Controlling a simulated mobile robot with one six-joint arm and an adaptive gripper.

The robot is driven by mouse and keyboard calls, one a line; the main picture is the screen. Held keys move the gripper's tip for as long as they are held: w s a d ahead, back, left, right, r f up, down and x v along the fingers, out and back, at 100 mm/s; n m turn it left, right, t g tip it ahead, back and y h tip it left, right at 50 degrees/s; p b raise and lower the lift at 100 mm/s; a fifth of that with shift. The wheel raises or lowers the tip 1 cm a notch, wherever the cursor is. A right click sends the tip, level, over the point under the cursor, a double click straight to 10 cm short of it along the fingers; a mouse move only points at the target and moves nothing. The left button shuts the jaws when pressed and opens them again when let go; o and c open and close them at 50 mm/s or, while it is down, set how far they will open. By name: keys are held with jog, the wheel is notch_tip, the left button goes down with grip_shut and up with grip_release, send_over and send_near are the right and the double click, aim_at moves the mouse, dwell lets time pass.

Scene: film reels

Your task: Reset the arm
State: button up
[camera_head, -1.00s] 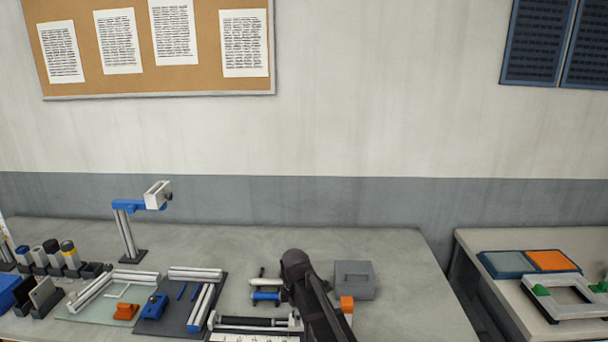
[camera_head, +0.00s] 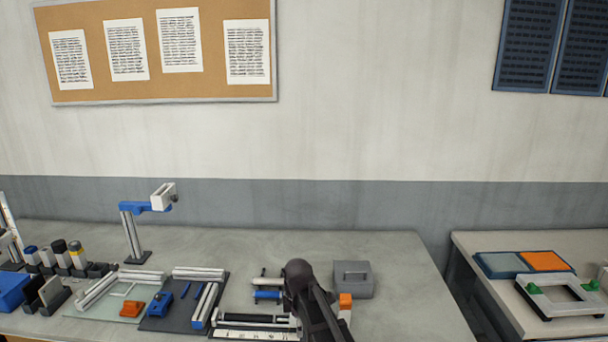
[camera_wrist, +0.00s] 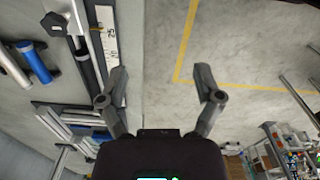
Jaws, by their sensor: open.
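My gripper (camera_wrist: 161,85) is open and empty in the wrist view, with its two dark fingers spread apart. Bare grey floor with a yellow line (camera_wrist: 184,45) shows beyond and between the fingers. In the head view my dark arm rises at the bottom centre, in front of the table (camera_head: 400,275), and my fingers cannot be made out there. The arm hides part of the table's front edge.
A second table (camera_head: 480,243) stands at right, past a gap.

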jog(key=s+d+f+m+b, duration=0.4)
jog(key=s+d+f+m, duration=0.1)
jog(key=d+m, duration=0.4)
jog(key=s+d+f+m+b, duration=0.4)
jog(key=s+d+m+b, duration=0.1)
jog(key=s+d+m, duration=0.3)
jog(key=shift+d+f+m, duration=0.4)
jog(key=shift+d+m, duration=0.4)
jog(key=shift+m, duration=0.4)
